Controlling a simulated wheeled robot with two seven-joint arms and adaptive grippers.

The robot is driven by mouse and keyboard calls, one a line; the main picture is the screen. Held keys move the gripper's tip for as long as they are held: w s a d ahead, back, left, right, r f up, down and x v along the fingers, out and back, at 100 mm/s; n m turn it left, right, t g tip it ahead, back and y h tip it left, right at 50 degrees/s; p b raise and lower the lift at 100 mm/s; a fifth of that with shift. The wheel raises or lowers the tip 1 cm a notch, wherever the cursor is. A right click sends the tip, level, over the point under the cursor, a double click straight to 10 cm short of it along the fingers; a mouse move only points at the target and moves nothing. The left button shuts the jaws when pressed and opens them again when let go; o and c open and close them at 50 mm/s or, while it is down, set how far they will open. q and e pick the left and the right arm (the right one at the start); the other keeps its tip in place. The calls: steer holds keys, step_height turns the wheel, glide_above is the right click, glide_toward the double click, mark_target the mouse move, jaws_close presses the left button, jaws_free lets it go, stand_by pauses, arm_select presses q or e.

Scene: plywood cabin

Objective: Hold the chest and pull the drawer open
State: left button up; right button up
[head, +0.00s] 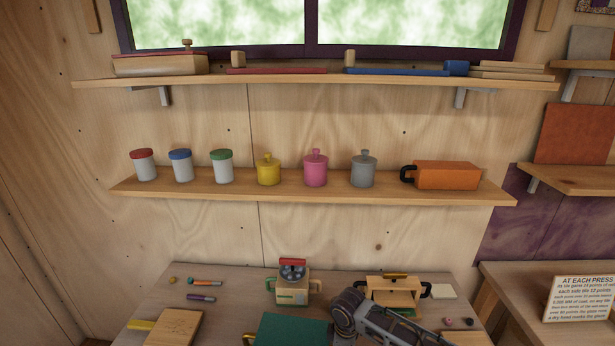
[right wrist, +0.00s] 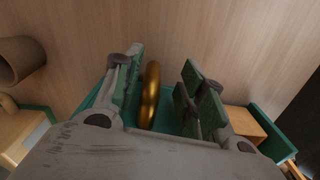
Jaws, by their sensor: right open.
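The teal chest (head: 290,331) stands at the front edge of the head view on the table, its lower part cut off. My right arm lies just to its right there, with the fingers out of sight. In the right wrist view my right gripper (right wrist: 163,98) is open. A brass ring-shaped handle (right wrist: 150,95) stands between its fingers, nearer the left finger; I cannot tell whether they touch. Teal surface (right wrist: 168,122) shows behind the handle. My left gripper is not in view.
Near the chest on the table (head: 235,285) are a wooden toy with dark top (head: 292,286), a wooden box with black handles (head: 394,297), a wooden block (head: 172,327) and crayons (head: 206,282). A shelf (head: 300,190) with jars and pots hangs behind.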

step_height(320, 180, up, 12)
stand_by(0.9)
stand_by(0.4)
